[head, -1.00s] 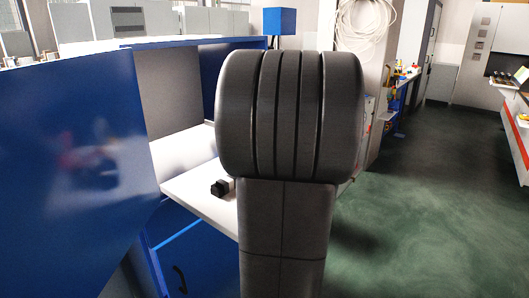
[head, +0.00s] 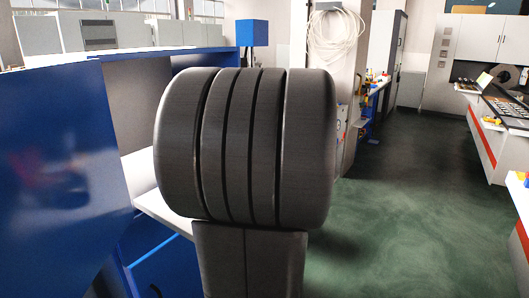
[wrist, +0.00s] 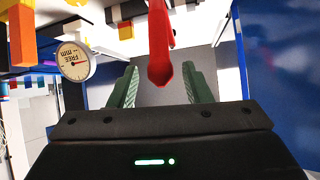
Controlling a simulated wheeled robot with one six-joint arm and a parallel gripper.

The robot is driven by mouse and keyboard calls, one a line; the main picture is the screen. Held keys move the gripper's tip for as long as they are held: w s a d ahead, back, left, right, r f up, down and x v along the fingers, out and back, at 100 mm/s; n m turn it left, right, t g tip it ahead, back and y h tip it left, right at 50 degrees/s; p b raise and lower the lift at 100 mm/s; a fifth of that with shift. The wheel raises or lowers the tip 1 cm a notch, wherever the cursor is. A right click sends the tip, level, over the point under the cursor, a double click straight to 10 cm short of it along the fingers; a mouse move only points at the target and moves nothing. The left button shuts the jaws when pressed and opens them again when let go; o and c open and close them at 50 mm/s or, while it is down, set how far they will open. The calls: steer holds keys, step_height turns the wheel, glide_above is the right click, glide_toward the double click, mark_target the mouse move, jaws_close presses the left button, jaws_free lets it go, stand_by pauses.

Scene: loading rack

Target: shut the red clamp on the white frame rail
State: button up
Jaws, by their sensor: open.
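My gripper (wrist: 160,69) is open in the wrist view, its two grey-green fingers spread apart. A long red part, which looks like the red clamp's lever (wrist: 160,40), comes in from the top edge. Its rounded end shows between the two fingers, with a gap on each side; I cannot tell its depth relative to the fingertips. The rest of the clamp is out of view. I cannot make out the white frame rail for sure. In the head view my dark grey arm hides the gripper and the clamp.
In the wrist view, a round dial gauge (wrist: 73,64) and an orange-yellow part (wrist: 22,35) are at the left, and a blue panel (wrist: 280,60) is close at the right. In the head view, a blue panel (head: 55,175) stands left; green floor (head: 420,220) is free at right.

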steer(key=b+v, duration=0.1)
steer(key=v, duration=0.7)
steer(key=shift+s+d+r, duration=0.15)
steer(key=shift+s+d, duration=0.05)
